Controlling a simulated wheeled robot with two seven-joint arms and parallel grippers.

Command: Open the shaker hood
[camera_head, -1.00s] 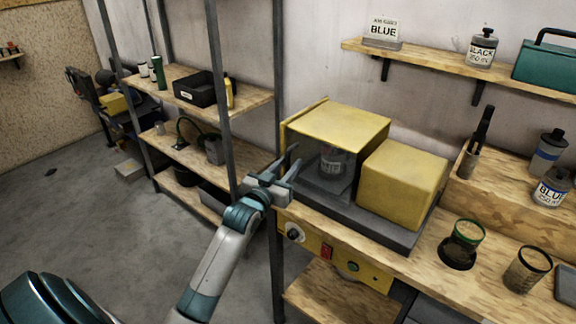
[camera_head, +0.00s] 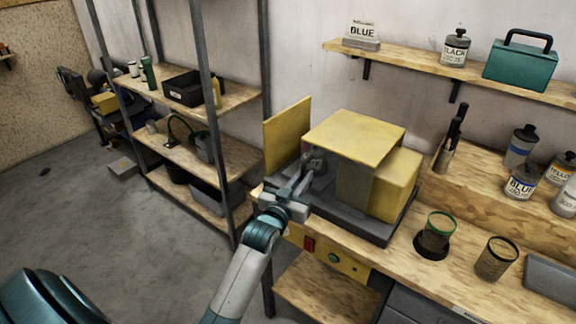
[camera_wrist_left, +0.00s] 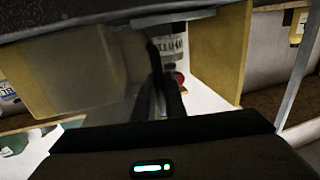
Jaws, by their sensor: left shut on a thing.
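The shaker hood (camera_head: 355,132) is a yellow cover with a clear, dark-tinted front, on the machine at the bench's left end. It stands partly slid to the right, overlapping the yellow housing (camera_head: 402,185). An upright yellow panel (camera_head: 287,135) stands apart at its left, with a gap between. A labelled bottle (camera_wrist_left: 172,42) sits in the gap, partly hidden behind my fingers. My left gripper (camera_head: 303,182) reaches into the gap at the hood's left edge. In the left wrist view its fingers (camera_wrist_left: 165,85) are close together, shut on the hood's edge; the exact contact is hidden.
A red switch (camera_head: 309,244) is on the bench front below. A green-rimmed cup (camera_head: 437,231) and a dark-rimmed cup (camera_head: 496,258) stand right of the machine. A metal shelf rack (camera_head: 215,100) stands at left. The wall shelf (camera_head: 440,68) hangs above.

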